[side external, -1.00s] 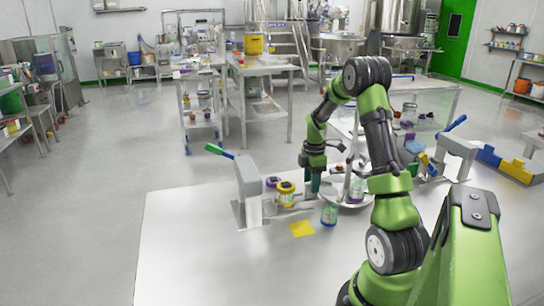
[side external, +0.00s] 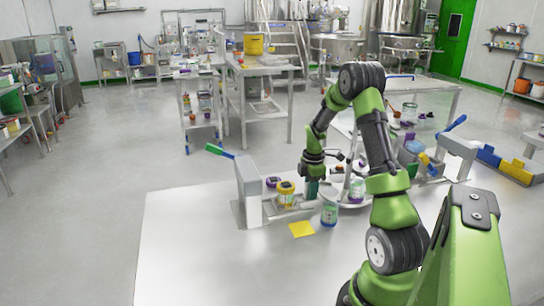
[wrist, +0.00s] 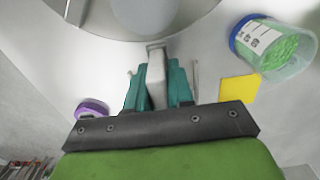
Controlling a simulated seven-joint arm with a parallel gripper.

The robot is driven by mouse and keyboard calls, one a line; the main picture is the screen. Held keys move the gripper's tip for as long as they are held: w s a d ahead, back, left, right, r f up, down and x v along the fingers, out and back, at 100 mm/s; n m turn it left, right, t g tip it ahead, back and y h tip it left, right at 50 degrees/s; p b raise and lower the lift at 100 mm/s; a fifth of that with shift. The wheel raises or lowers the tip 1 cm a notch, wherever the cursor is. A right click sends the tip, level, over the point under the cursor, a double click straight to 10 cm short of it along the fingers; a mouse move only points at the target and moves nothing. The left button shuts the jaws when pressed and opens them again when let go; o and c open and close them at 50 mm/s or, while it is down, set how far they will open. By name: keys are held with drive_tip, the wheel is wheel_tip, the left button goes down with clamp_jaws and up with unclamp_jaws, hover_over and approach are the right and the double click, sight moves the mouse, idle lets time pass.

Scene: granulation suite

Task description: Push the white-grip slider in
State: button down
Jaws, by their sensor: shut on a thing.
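The white-grip slider shows in the wrist view as a pale grey-white grip (wrist: 156,80) between my teal fingers. My gripper (wrist: 158,88) is shut on this grip. In the side external view my gripper (side external: 312,189) points down, just right of the press-like stand (side external: 248,188) with the green-and-blue lever. The slider itself is hard to make out there, and my fingers and nearby jars cover part of it. A yellow-lidded jar (side external: 286,195) stands between the stand and my gripper.
A blue-rimmed clear jar with green contents (side external: 329,212) stands in front of my gripper. A yellow square (side external: 301,229) lies flat near it. A purple-lidded item (side external: 272,183) is behind the yellow-lidded jar. The table's front left is clear.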

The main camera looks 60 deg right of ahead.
sight(274, 204)
drive_tip(key=w+a, duration=0.9)
drive_tip(key=c, duration=1.3)
unclamp_jaws()
drive_tip(key=shift+o, duration=1.1)
drive_tip(key=shift+s+d, duration=0.1)
drive_tip(key=shift+r, duration=0.15)
wheel_tip(274, 204, up, 17)
drive_tip(key=shift+f, duration=0.2)
